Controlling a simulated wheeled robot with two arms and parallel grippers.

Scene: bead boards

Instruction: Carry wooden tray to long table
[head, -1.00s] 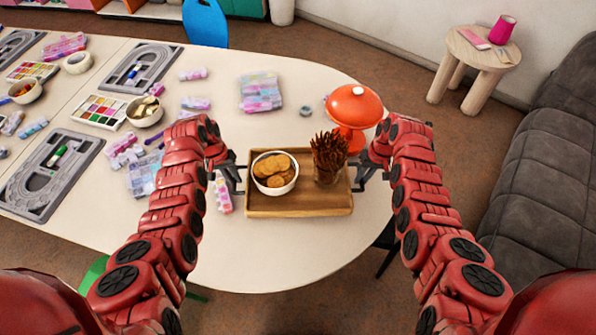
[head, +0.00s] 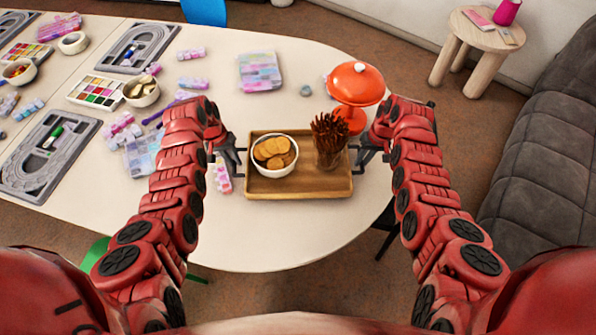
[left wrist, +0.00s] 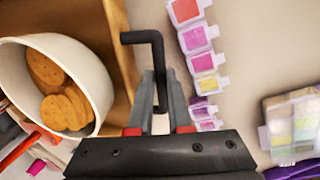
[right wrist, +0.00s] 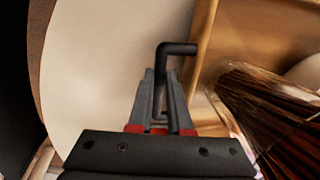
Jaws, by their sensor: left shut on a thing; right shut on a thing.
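The wooden tray (head: 300,187) is at the rounded near end of the long white table (head: 290,235). It carries a white bowl of cookies (head: 275,172) on its left and a glass of dark brown sticks (head: 329,152) on its right. My left gripper (head: 238,157) is shut on the tray's left black handle (left wrist: 158,65). My right gripper (head: 360,157) is shut on the right black handle (right wrist: 165,70). The tray looks level. I cannot tell whether it touches the tabletop or hangs just above it.
Bead boards (head: 45,160), paint sets and bowls fill the table's left. A round stool (head: 482,40) and grey sofa (head: 545,150) stand right.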

